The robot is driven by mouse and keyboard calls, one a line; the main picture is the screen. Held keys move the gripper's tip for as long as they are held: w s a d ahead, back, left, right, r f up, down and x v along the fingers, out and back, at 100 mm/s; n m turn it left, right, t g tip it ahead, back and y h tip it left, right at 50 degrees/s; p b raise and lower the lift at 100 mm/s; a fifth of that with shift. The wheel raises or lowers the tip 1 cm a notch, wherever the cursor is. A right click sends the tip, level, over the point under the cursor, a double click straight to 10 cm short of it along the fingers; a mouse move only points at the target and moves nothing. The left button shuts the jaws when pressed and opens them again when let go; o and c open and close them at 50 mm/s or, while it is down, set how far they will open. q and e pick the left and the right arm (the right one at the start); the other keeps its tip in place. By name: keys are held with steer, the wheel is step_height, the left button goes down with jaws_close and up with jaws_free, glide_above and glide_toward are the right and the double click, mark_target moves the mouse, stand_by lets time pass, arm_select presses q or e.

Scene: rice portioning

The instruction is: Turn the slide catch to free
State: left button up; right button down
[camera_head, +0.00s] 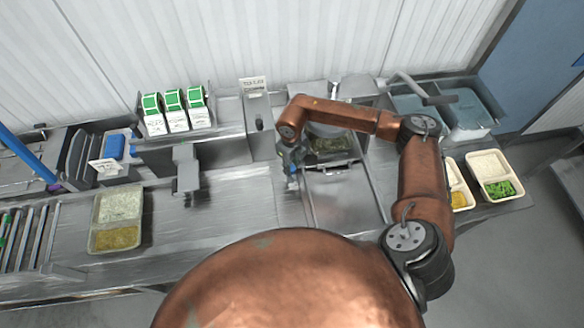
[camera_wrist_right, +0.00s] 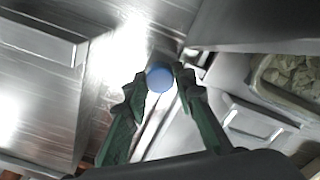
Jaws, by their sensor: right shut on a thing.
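My right gripper (camera_head: 291,172) reaches down at the left edge of the steel sliding tray unit in the head view. In the right wrist view its two green fingers (camera_wrist_right: 160,83) are closed around a round blue knob, the slide catch (camera_wrist_right: 160,78). A finger stands on either side of the knob. The catch's turn position cannot be told, as the gripper hides most of its body. My left gripper is not in view.
A dark food pan (camera_head: 331,146) sits behind the bare steel slide (camera_head: 345,197). Filled trays stand at left (camera_head: 116,218) and right (camera_head: 495,175). Green-and-white label rolls (camera_head: 173,112) stand on a shelf. The counter left of the gripper (camera_head: 235,195) is clear.

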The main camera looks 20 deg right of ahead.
mark_target(292, 168)
steer(key=shift+m, duration=1)
steer(key=shift+b, duration=0.3)
steer(key=c, duration=1.6)
jaws_free()
step_height(292, 168, up, 12)
